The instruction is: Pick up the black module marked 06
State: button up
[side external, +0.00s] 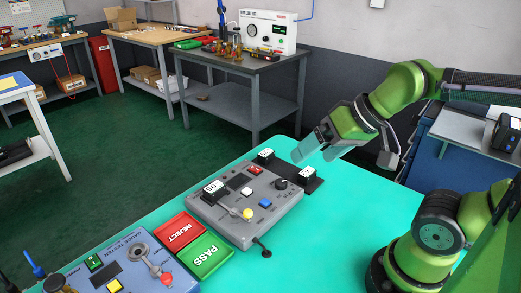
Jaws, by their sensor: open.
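Three small black modules with white number labels show in the side external view. One module (213,188) sits on the left part of the grey tester box. A second module (265,156) is at the back, behind the box, and a third module (306,174) is to its right; both are on or by a dark strip. The labels are too small to read surely, so I cannot tell which is 06. My gripper (312,154) is open and empty, pointing down-left, above and behind the third module. I cannot judge its exact height.
A blue-grey gauge tester (135,275) is at the front left. The turquoise table (320,240) is clear at right.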

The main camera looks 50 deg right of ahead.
jog(key=n+g+h, duration=0.2)
jog(key=n+g, duration=0.2)
jog(key=g, duration=0.2)
send_over(214, 187)
jog(key=s, duration=0.1)
jog(key=f, duration=1.3)
jog(key=shift+d+f, duration=0.2)
jog(key=shift+d, duration=0.1)
jog(key=shift+w+a+f, duration=0.15)
jog(key=shift+w+f, duration=0.05)
jog(key=shift+f, duration=1.15)
jog(key=shift+w+a+f, duration=0.1)
jog(key=shift+w+f, duration=0.1)
jog(key=shift+f, duration=1.1)
jog(key=shift+c, duration=0.3)
jog(key=c, duration=1.1)
